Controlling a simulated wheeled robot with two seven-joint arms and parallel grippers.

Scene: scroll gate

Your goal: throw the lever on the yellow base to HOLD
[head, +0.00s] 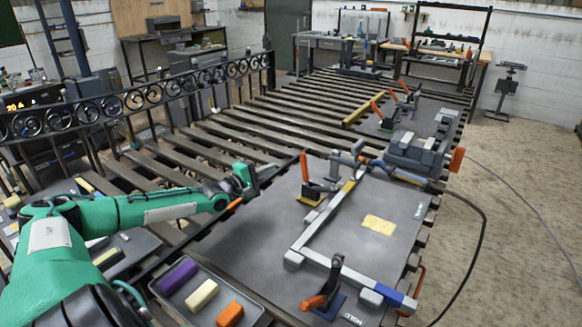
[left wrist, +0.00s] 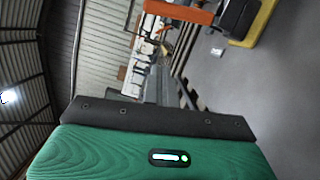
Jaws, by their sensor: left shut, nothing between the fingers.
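The lever on the yellow base (head: 310,198) stands near the left edge of the grey plate. Its orange handle (head: 305,166) points up and leans slightly. In the left wrist view the orange handle (left wrist: 180,12) crosses the top and the yellow base (left wrist: 256,26) is at the top right. My left gripper (head: 268,172) is shut and empty, left of the handle and apart from it. A small white label (left wrist: 217,52) lies by the yellow base, too small to read. My right gripper is not in view.
A second lever on a blue base (head: 328,306) stands at the plate's front by a HOLD label (head: 352,320). An L-shaped metal frame (head: 325,218) lies on the plate (head: 250,240). A tray (head: 255,308) with coloured blocks is front left. More orange-handled clamps (head: 378,108) stand behind.

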